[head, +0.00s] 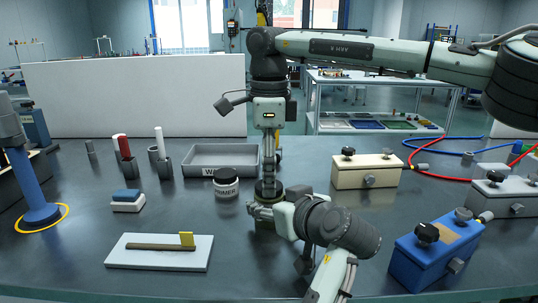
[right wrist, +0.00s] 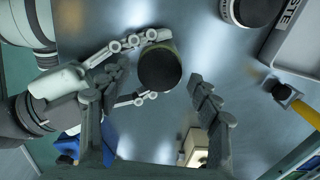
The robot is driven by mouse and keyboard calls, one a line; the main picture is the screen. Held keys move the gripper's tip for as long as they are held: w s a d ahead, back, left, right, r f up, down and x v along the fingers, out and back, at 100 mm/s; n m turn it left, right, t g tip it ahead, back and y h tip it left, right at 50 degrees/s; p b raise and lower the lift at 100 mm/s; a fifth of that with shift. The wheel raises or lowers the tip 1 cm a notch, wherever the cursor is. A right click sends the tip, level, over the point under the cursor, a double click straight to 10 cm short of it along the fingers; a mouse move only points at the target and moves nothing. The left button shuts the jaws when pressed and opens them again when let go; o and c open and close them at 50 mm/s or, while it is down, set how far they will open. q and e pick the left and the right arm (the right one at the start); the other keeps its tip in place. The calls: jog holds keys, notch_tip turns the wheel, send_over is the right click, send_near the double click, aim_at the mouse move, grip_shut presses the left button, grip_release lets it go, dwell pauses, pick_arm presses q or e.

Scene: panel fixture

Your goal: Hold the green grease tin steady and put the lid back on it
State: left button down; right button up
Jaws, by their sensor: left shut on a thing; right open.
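The grease tin (head: 268,197) stands on the bench, mostly hidden behind my grippers in the head view. The right wrist view shows a strip of its olive-green side (right wrist: 151,47). A dark round disc that looks like the lid (right wrist: 160,71) covers its top; I cannot tell if it sits flush. My left gripper (head: 260,209) is shut on the tin from the side, one finger on each side in the right wrist view (right wrist: 154,67). My right gripper (head: 268,176) points down above the tin. Its fingers are open, apart on either side of the lid (right wrist: 153,82).
A black-lidded primer jar (head: 226,187) stands close by, left of the tin. A grey waste tray (head: 220,168) is behind it. A cream box (head: 365,172) and a blue box (head: 432,262) stand to the right. A white board (head: 160,260) with a brown strip lies front left.

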jog(key=shift+f, duration=0.55)
jog(key=c, duration=1.2)
jog(key=m, duration=0.5)
jog(key=o, duration=1.3)
jog(key=shift+o, duration=0.2)
